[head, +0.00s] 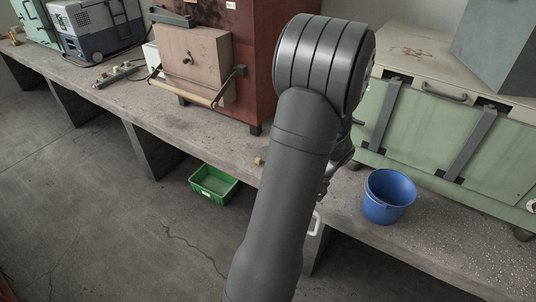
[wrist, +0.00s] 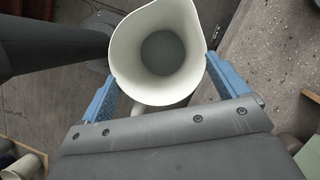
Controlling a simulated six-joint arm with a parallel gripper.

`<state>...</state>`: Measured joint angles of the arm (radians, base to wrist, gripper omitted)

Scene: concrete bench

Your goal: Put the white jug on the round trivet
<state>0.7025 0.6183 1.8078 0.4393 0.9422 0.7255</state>
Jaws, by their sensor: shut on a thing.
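The white jug (wrist: 124,60) is between the blue fingers of my gripper (wrist: 160,70) in the wrist view. The gripper is shut on it. I look down into its open mouth, with the pouring lip toward the upper right and the handle toward the gripper body. In the head view my arm hides most of the jug; a white handle-like loop (head: 318,224) shows past the arm, by the bench's front edge. I cannot make out the round trivet in either view.
A blue bucket (head: 389,197) stands on the concrete bench (head: 450,246) right of my arm. A small tan block (head: 259,161) lies near the bench edge. A green crate (head: 214,184) sits lower, at the floor. Machines line the bench's back.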

